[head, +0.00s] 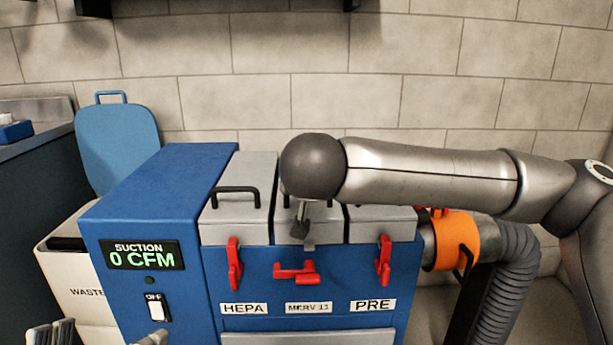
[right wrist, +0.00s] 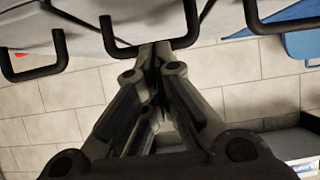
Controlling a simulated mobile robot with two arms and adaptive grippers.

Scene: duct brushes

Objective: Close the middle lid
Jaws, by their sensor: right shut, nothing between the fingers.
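The middle lid (head: 284,233) is grey, above the MERV 13 label (head: 309,308). It looks down, level with its neighbours, though my right arm hides much of it. Its dark handle (right wrist: 150,48) lines up with the others in the right wrist view. The red middle latch (head: 295,272) is turned sideways. My right gripper (head: 306,240) points down at the lid's front part, shut and empty; contact is unclear. Its fingers also show at the handle in the right wrist view (right wrist: 153,60). Grey metal at the bottom left (head: 152,338) may be my left gripper; its state is unclear.
The HEPA lid (head: 236,222) and PRE lid (head: 382,226) look down, with upright red latches (head: 235,265) (head: 383,262). An orange collar (head: 453,240) and grey hose (head: 508,280) stand at right. A waste bin (head: 75,278) with a raised blue lid (head: 115,140) is at left.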

